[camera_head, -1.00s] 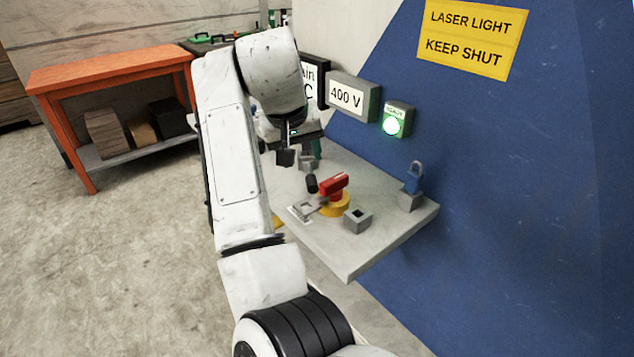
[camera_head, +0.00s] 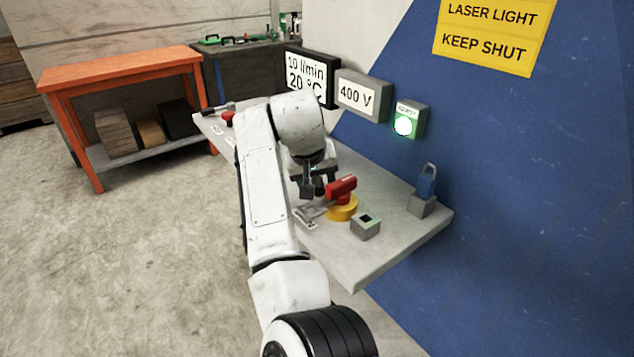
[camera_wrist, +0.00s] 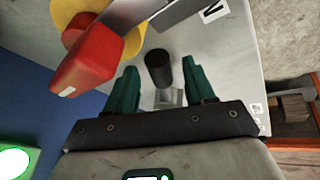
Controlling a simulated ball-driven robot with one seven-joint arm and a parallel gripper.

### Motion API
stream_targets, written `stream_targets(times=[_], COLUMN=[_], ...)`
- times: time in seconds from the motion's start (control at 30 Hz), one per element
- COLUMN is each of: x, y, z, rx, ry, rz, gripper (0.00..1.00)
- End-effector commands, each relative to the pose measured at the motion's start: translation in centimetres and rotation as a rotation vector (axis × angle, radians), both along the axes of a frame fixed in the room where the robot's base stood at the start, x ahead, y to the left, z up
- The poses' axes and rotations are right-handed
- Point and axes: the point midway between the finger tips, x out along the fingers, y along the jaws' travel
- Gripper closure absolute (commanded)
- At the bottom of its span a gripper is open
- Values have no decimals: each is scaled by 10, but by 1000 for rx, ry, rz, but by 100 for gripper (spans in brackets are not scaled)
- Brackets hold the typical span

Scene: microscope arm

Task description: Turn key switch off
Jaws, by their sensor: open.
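I cannot tell for sure which part is the key switch. A red handle (camera_head: 341,188) on a yellow round base (camera_head: 344,208) stands on the grey shelf; the handle also shows at upper left in the wrist view (camera_wrist: 88,62). A black cylinder (camera_wrist: 159,68) stands beside it, with a small grey part (camera_wrist: 170,98) below it. My gripper (camera_head: 312,189) is low over the shelf, just left of the red handle. In the wrist view its green fingers (camera_wrist: 163,75) are open, one on each side of the black cylinder, with visible gaps.
A grey block with a square hole (camera_head: 365,227) and a blue padlock (camera_head: 427,181) on a grey block stand right of the handle. A lit green button box (camera_head: 408,120) and the 400 V box (camera_head: 361,96) are on the wall behind. An orange table (camera_head: 120,68) stands far left.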

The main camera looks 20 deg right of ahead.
Motion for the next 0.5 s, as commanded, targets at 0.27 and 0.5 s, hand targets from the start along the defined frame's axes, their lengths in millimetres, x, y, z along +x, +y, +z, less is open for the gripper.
stream_targets(times=[0.27, 0.5], x=[2, 2], y=[-2, -2], z=[-6, -5], rx=[1, 0], ry=[1, 0], rz=[-1, 0], gripper=[46, 59])
